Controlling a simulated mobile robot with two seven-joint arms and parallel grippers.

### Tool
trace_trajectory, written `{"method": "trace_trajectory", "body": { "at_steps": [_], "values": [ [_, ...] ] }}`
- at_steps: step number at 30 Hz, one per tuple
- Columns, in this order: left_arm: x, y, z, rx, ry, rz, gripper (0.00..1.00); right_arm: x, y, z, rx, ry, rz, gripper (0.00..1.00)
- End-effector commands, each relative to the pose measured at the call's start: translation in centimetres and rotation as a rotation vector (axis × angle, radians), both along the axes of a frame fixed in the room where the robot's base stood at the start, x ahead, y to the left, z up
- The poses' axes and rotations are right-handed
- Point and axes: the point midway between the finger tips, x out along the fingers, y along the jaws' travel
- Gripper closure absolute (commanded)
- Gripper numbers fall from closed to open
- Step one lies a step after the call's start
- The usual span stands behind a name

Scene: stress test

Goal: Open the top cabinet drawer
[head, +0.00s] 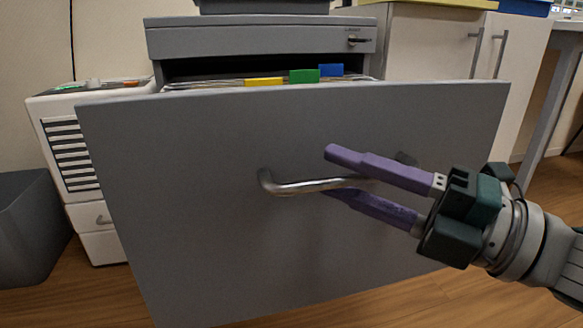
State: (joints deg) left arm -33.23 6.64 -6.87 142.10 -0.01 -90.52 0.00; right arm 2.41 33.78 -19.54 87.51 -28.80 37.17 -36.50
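A grey cabinet (250,40) stands at the back centre. A wide grey drawer (200,240) is pulled out toward me, with its front panel close and large in the head view. A bent metal bar handle (290,187) is fixed on that panel. My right gripper (328,172) comes in from the right with purple fingers on either side of the handle bar. The fingers are apart, with a visible gap above the bar; contact with the lower finger is unclear. The handle's right part is partly hidden by the fingers. My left gripper is not in view.
Folders with yellow, green and blue tabs (304,76) show inside the drawer. A white unit (90,150) and a grey bin (30,230) stand at left. A white cupboard (430,50) and table leg (550,90) stand at right. Wooden floor (440,300) shows below.

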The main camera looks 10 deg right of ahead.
Motion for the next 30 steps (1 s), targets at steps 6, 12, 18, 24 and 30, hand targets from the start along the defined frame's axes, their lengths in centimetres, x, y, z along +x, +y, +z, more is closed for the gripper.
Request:
{"method": "trace_trajectory", "body": {
  "at_steps": [6, 12, 18, 24, 30],
  "values": [
    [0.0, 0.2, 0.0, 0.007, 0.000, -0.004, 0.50, 0.0, 0.0, 0.0, -0.001, 0.001, 0.000, 0.55],
    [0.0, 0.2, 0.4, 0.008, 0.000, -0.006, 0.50, -0.7, -0.8, -0.1, -0.001, 0.005, -0.001, 0.55],
    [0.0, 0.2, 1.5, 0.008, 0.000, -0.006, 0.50, -3.3, -3.6, -0.6, -0.002, 0.008, -0.002, 0.55],
    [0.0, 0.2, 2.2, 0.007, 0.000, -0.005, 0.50, -5.6, -6.2, -1.1, -0.002, 0.005, -0.002, 0.55],
    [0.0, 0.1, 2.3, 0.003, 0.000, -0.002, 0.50, -6.6, -7.3, -1.3, -0.001, 0.001, -0.001, 0.55]
  ]
}}
